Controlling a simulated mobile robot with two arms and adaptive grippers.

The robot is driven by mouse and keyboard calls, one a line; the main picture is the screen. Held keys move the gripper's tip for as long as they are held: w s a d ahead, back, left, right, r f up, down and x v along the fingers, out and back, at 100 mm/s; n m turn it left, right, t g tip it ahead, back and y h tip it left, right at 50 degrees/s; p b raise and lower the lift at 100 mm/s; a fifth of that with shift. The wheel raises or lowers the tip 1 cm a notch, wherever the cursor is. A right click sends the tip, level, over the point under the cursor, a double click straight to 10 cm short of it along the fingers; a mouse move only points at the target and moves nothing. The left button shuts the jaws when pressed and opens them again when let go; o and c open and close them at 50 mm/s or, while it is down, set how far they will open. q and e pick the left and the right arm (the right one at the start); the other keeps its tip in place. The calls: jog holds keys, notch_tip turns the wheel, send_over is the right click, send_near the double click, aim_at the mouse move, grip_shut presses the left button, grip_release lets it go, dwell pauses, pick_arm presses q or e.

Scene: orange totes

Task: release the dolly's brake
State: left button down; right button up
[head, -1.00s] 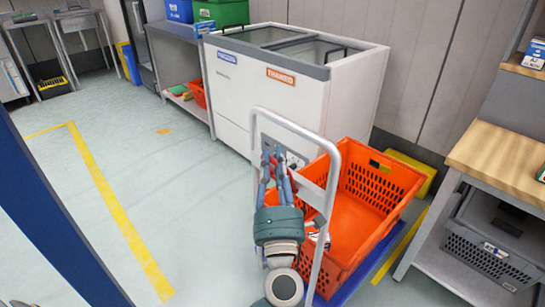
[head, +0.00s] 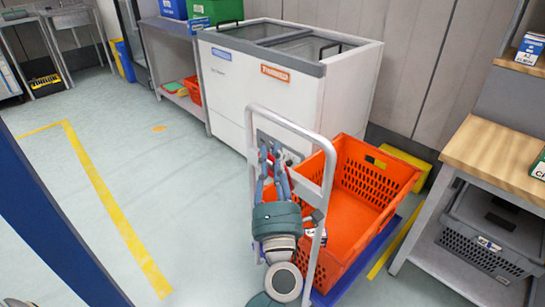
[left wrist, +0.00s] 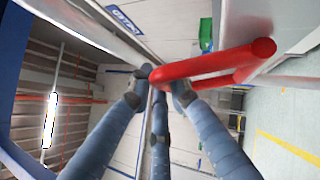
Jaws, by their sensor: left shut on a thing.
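The dolly has a blue deck (head: 352,262) and an upright grey tube handle (head: 323,195), and it bears an orange tote. My left gripper (head: 272,165) is at the handle's grey panel, with its fingers pointing up in the head view. A red brake lever (left wrist: 215,63) crosses the upper middle of the left wrist view. My left gripper (left wrist: 157,88) is shut on the lever's far end there. In the head view the fingers hide most of the lever. My right gripper is not in view.
The orange tote (head: 385,172) looks empty. A white chest freezer (head: 225,95) stands behind the dolly. A wood-topped bench (head: 500,160) is close on the right. A blue post (head: 50,225) crosses the left edge. The floor left of the dolly is clear.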

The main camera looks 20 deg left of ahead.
pick_arm(q)
jog(key=shift+r, duration=0.3)
jog(key=c, duration=1.6)
grip_release()
jog(key=shift+s, duration=0.1)
jog(key=shift+f, duration=0.1)
jog(key=shift+s+d+f, duration=0.15)
jog(key=shift+s, duration=0.4)
jog(key=shift+s+d+f+b, duration=0.3)
jog(key=shift+s+d, duration=0.45)
jog(key=shift+s, duration=0.95)
jog(key=shift+s+d+f+b, duration=0.3)
jog(key=shift+s+d, duration=0.45)
jog(key=shift+s, duration=0.95)
jog(key=shift+s+d+f+b, duration=0.3)
jog(key=shift+s+d, duration=0.45)
jog(key=shift+s, duration=0.95)
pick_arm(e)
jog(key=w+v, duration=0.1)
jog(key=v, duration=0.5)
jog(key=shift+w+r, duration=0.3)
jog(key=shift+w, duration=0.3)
